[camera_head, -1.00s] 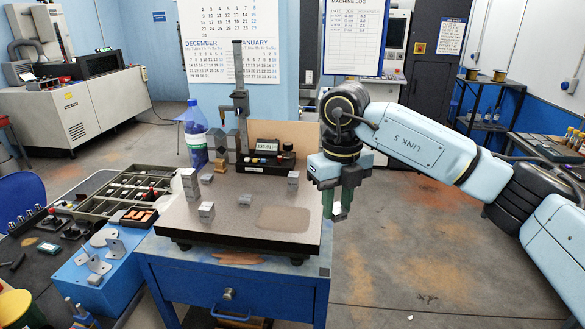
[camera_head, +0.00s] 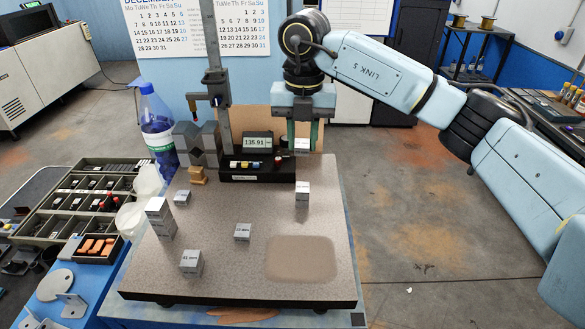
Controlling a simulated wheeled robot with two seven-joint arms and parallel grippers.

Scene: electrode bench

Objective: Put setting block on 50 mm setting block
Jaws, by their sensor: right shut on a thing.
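My right gripper (camera_head: 302,143) is at the back right of the granite plate (camera_head: 215,282), fingers pointing down. It is shut on a small pale grey setting block (camera_head: 302,147), seen between the green fingertips. Below it in the picture, a grey block (camera_head: 302,195) stands upright on the plate; the two look apart. Other grey blocks on the plate are a tall one (camera_head: 159,219) at left, one at the front (camera_head: 191,263), a low one in the middle (camera_head: 242,232) and a low one at the back left (camera_head: 181,198). I cannot tell which is the 50 mm block. My left gripper is out of view.
A height gauge (camera_head: 211,85) and its black display unit (camera_head: 258,168) stand at the plate's back, near my right gripper. V-blocks (camera_head: 197,145) and a blue-capped bottle (camera_head: 158,130) are to the left. A brown patch (camera_head: 301,258) at front right is clear.

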